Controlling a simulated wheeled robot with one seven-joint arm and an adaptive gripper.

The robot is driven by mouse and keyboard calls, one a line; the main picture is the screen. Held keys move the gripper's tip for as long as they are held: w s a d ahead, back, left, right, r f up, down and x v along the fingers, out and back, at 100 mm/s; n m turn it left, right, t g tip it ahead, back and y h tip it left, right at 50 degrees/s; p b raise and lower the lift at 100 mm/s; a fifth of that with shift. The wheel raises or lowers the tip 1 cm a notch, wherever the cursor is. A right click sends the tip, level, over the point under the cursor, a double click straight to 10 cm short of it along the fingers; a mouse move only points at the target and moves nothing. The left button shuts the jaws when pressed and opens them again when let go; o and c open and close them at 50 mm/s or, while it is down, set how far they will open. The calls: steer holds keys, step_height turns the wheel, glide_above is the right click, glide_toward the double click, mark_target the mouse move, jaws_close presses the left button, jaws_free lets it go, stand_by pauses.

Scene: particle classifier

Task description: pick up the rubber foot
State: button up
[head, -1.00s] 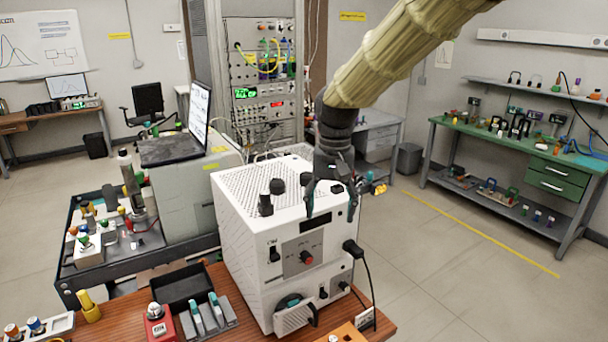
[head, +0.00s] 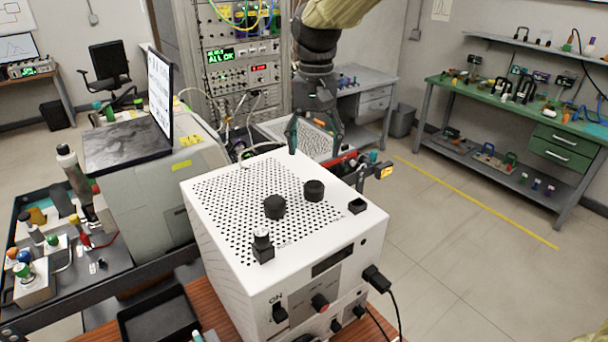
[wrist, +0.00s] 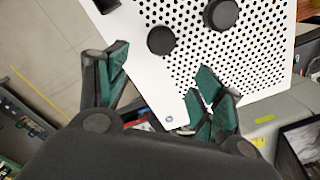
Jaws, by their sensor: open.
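Two short black round pieces stand on the white box's perforated top; either could be the rubber foot, and I cannot tell which. The right one (head: 314,190) is nearer my gripper and also shows in the wrist view (wrist: 161,40). The left one (head: 273,206) shows there too (wrist: 221,14). My gripper (head: 313,138) points down near the box's far edge, behind both pieces. In the wrist view its green-padded fingers (wrist: 160,78) are spread apart, with the box's white corner between them and no round piece between the pads.
The white box (head: 225,262) also carries a black square-based part with a light top (head: 262,246) and a small black block (head: 357,206). A laptop (head: 135,140) stands to the left. A black tray (head: 160,318) lies at the front left. Open floor is to the right.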

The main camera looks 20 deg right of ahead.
mark_target(314, 184)
steer(key=shift+s+f, duration=0.1)
steer(key=shift+f, duration=0.2)
steer(key=s, duration=0.1)
steer(key=s+f+p, duration=0.1)
steer(key=s+f, duration=0.1)
steer(key=s, duration=0.1)
steer(key=shift+f, duration=0.25)
steer(key=w+f+p, duration=0.1)
steer(key=w+f, duration=0.2)
steer(key=shift+w+a+f+p, duration=0.15)
steer(key=shift+w+f+p, duration=0.15)
steer(key=shift+f, duration=0.05)
steer(key=shift+f+p, duration=0.3)
steer(key=shift+f, duration=0.05)
steer(key=shift+s+f+p, duration=0.3)
steer(key=shift+s+f, duration=0.3)
steer(key=shift+s, duration=0.1)
steer(key=shift+s+f, duration=0.1)
steer(key=shift+s, duration=0.2)
steer(key=shift+w+f, duration=0.1)
steer(key=shift+f, duration=0.15)
steer(key=shift+w+f, duration=0.4)
steer(key=shift+w, duration=0.25)
steer(key=shift+s+r, duration=0.3)
steer(key=shift+s, duration=0.2)
steer(key=c, duration=0.8)
steer(key=shift+w, duration=0.1)
steer(key=c, duration=0.3)
